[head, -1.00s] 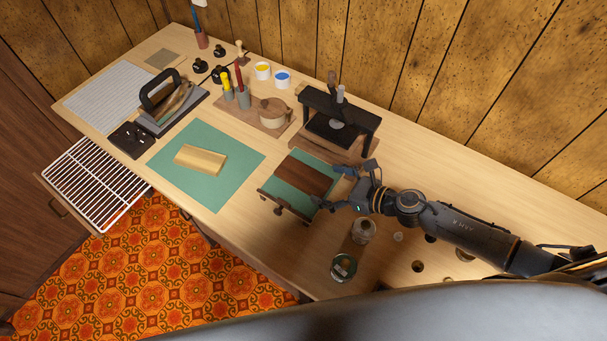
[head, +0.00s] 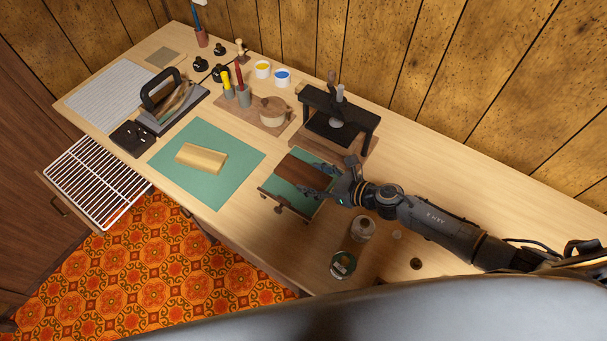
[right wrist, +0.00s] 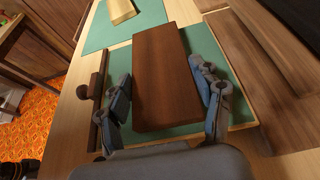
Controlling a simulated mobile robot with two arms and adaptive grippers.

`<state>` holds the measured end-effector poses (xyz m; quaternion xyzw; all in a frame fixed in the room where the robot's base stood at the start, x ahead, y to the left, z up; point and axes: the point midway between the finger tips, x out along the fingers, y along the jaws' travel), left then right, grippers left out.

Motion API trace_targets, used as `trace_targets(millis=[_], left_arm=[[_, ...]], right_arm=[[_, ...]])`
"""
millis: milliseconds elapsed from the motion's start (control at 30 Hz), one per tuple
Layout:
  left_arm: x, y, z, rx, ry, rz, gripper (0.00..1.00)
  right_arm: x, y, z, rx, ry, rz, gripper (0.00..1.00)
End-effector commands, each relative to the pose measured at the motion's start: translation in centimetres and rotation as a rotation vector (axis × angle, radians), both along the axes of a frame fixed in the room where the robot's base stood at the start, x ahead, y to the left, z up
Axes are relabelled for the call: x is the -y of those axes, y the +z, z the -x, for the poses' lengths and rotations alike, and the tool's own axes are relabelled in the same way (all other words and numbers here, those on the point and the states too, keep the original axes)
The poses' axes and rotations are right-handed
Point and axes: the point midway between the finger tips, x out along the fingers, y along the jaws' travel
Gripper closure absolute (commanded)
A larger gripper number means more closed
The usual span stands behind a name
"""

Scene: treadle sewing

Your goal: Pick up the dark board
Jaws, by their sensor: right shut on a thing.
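The dark board (head: 303,168) is a flat reddish-brown slab above a small green-surfaced tray with a wooden rim (head: 281,200). It also shows in the right wrist view (right wrist: 160,75), running away from me between the two fingers. My right gripper (head: 322,178) reaches in from the right and is shut on the board, one finger at each long side. The near end of the board lies between the fingers (right wrist: 161,88). I cannot tell whether the board touches the tray or is slightly raised. My left gripper is not in view.
A black press stand (head: 341,115) stands just behind the tray. A pale block (head: 201,158) lies on a green mat (head: 235,158) to the left. A jar (head: 363,229) and a tin (head: 343,265) stand near the front edge, under my right arm. The bench back right is clear.

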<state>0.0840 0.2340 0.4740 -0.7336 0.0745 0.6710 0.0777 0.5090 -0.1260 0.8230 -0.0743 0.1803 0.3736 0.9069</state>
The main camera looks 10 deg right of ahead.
Motion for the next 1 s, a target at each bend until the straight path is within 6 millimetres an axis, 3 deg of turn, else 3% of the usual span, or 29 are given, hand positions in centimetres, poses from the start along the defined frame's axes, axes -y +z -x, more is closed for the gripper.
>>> trace_targets(millis=[267,433,600,1000], left_arm=[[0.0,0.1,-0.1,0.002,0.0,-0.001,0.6],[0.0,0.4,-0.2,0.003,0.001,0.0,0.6],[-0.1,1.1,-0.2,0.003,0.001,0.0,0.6],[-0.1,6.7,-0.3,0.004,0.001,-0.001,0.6]], right_arm=[[0.0,0.3,0.0,0.001,0.0,0.001,0.69],[0.0,1.5,0.0,0.003,0.002,0.002,0.69],[0.0,3.7,0.0,0.004,0.003,0.003,0.69],[-3.8,10.1,3.4,0.003,0.004,0.0,0.69]])
